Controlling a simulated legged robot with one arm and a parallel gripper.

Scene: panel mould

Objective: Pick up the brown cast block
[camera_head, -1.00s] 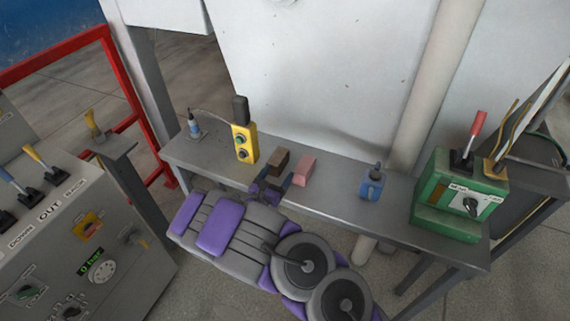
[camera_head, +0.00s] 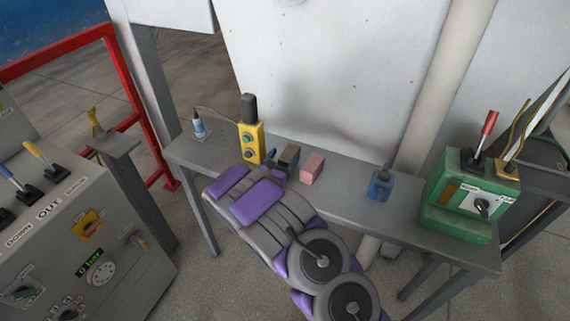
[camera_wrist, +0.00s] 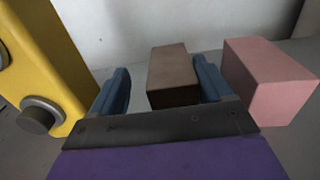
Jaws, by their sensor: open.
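The brown cast block (camera_head: 289,154) stands on the grey bench, partly hidden by my gripper in the head view. In the wrist view the brown block (camera_wrist: 172,76) stands between the two blue fingers of my gripper (camera_wrist: 163,88). The fingers are open. The right finger is close beside the block, and a wider gap shows between the left finger and the block. I cannot tell whether the right finger touches it.
A pink block (camera_wrist: 268,80) stands just right of my right finger. A yellow control box (camera_wrist: 42,62) is close on the left.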

